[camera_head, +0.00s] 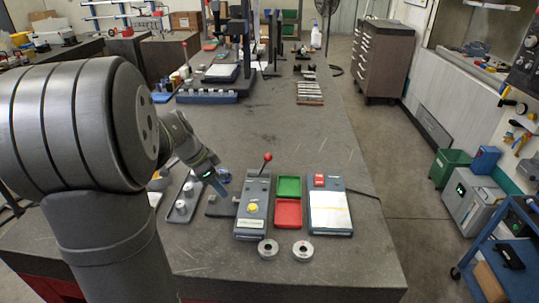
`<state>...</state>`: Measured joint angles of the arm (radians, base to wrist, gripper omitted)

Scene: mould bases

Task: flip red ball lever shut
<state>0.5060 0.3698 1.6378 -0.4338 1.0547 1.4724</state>
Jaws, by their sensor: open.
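The lever with the red ball knob (267,157) stands up at the far end of a narrow grey base (252,222), tilted slightly to the right. The base also carries a yellow round button (253,208) and a pale label near its front. My gripper (220,190) comes in from the left, to the left of the lever and apart from it. It points down and right. Its jaws are small here and appear open, with nothing seen between them. My arm hides part of the bench on the left.
Right of the base are a green tray (289,187), a red tray (288,213) and a grey box with a red switch (319,180). A plate with round knobs (181,207) lies left. The bench's middle behind is mostly clear.

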